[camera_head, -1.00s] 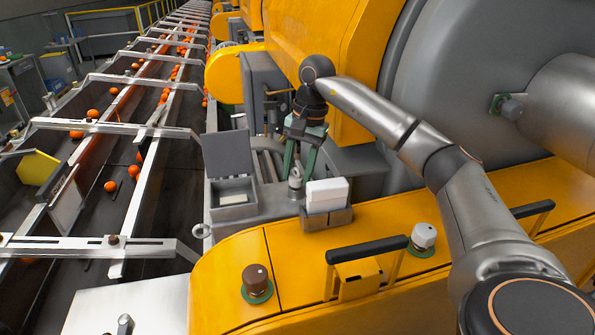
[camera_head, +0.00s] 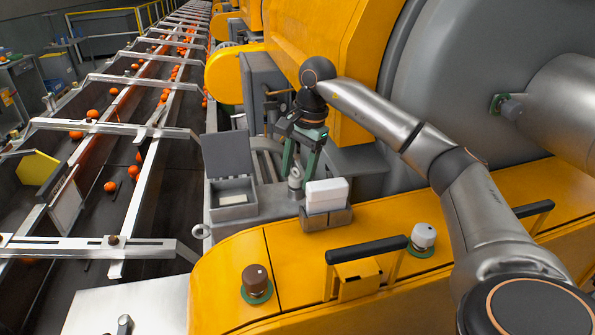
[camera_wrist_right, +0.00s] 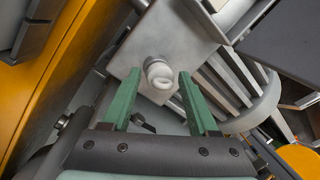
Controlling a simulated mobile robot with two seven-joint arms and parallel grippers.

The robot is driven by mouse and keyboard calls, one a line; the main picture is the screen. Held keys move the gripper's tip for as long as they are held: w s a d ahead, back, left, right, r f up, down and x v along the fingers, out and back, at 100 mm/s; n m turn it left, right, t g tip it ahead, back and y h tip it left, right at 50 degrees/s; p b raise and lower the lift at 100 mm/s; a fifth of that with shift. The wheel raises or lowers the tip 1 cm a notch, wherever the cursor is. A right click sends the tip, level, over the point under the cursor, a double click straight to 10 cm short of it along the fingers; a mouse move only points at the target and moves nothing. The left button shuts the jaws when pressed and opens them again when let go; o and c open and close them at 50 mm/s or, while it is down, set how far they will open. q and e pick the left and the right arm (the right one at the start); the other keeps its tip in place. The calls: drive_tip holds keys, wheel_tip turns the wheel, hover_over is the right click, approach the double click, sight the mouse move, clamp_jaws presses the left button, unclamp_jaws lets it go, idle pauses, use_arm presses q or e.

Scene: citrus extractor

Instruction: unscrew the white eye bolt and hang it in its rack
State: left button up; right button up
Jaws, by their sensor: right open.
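The white eye bolt (camera_wrist_right: 162,75) stands in a grey block, its pale ring showing between and just beyond my finger tips in the right wrist view. In the head view its grey base (camera_head: 295,184) shows below my fingers, and the ring is hard to make out there. My right gripper (camera_head: 299,167) points down over it with its green fingers apart. In the right wrist view the open gripper (camera_wrist_right: 160,84) has one finger on each side of the bolt, with no clear contact. I cannot make out the rack for certain. My left gripper is not in view.
A white block in a grey holder (camera_head: 327,197) stands close right of the bolt. A grey box with a raised lid (camera_head: 230,165) stands to the left. A yellow housing with a black handle (camera_head: 367,249) and knobs lies in front. The orange-carrying conveyor (camera_head: 110,187) runs at left.

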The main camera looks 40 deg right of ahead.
sight(294, 168)
drive_tip(key=m, duration=0.3)
drive_tip(key=shift+a+m+h, duration=0.1)
drive_tip(key=shift+m+h, duration=0.2)
drive_tip(key=shift+m, duration=0.1)
drive_tip(key=m, duration=0.4)
drive_tip(key=shift+t+h, duration=0.3)
drive_tip(key=shift+h, duration=0.1)
drive_tip(key=c, duration=0.7)
drive_tip(key=n+y, duration=0.1)
drive_tip(key=n, duration=0.4)
drive_tip(key=shift+n, duration=0.3)
drive_tip(key=shift+c, duration=0.3)
drive_tip(key=shift+r, duration=0.15)
clamp_jaws()
drive_tip(key=shift+r+p, duration=1)
drive_tip(key=shift+r, duration=1.1)
